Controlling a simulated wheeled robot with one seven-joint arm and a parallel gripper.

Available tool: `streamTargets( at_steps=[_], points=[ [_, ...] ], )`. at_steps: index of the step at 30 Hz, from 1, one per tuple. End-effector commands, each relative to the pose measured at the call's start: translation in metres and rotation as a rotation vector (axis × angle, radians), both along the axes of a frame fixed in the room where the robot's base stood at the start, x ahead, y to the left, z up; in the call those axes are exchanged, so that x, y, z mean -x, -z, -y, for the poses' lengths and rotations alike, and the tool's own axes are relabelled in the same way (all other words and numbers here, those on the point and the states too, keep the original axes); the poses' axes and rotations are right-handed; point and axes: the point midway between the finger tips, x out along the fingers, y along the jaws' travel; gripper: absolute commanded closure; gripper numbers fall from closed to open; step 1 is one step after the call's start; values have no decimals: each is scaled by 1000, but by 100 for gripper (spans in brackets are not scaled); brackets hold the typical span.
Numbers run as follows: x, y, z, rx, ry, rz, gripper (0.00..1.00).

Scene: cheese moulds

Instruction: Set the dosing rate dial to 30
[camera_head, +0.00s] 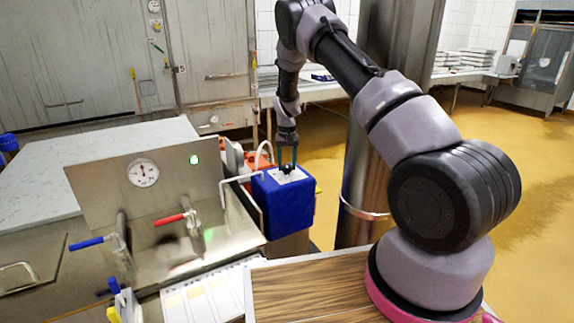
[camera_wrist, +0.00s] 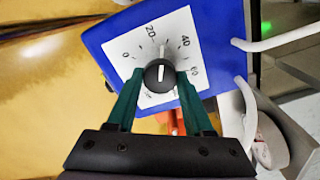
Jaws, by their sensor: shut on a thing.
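The dosing rate dial is a black round knob (camera_wrist: 159,76) with a white line, on a white scale plate (camera_wrist: 133,58) marked 0, 20, 40 and 60. The line points up in the wrist view, between 20 and 40; the exact value is hard to read. The plate is on the top of a blue box (camera_head: 290,209), which also shows in the wrist view (camera_wrist: 222,35). My gripper (camera_wrist: 159,83) has its green fingers shut on the knob, one on each side. In the head view my gripper (camera_head: 287,160) points down onto the knob (camera_head: 286,169).
A steel panel with a round gauge (camera_head: 143,173) and a green light (camera_head: 194,159) stands left of the box. Red (camera_head: 174,219) and blue (camera_head: 86,243) handled levers are in front of it. White bent pipes (camera_head: 243,178) run close to the box's left side.

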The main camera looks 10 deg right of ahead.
Motion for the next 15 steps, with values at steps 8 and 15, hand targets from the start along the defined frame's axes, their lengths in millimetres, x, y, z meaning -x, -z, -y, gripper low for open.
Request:
streamTargets(
  at_steps=[8,15],
  points=[
    [-1,-1,0,0,116,2,100],
    [-1,-1,0,0,150,2,100]
  ],
)
